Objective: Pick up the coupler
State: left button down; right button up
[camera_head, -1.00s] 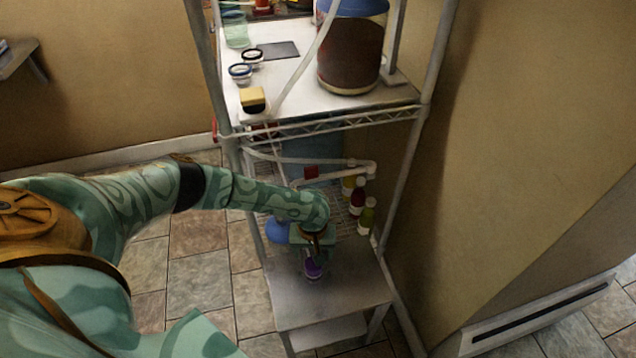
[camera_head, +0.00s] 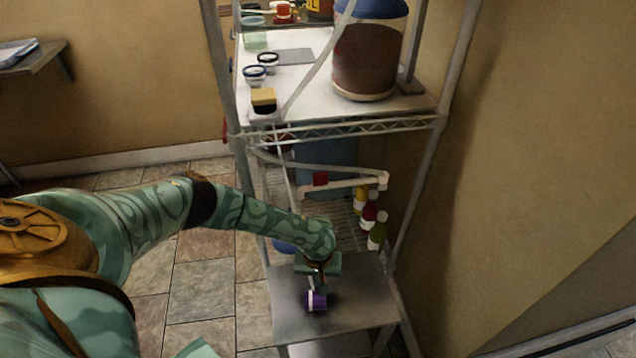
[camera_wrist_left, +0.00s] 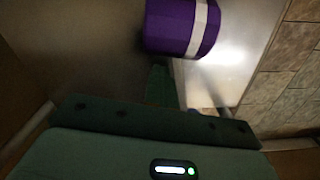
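The coupler (camera_head: 317,301) is a short purple cylinder with a white band. In the head view it is at the metal lower surface (camera_head: 352,318), its band to the left. My left gripper (camera_head: 314,286) points down right above it, its fingers overlapping it in the picture. In the left wrist view the coupler (camera_wrist_left: 170,27) is at the top, just past the tip of a dark green finger (camera_wrist_left: 162,85). Only one finger shows clearly, so I cannot tell whether the gripper holds the coupler. My right gripper is out of view.
The shelf above (camera_head: 320,75) holds a large blue-lidded jar (camera_head: 368,55), small jars and a yellow-topped block (camera_head: 263,102). Shelf posts stand on both sides.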

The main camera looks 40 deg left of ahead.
pick_arm(q)
jog(key=c, duration=0.7)
grip_release()
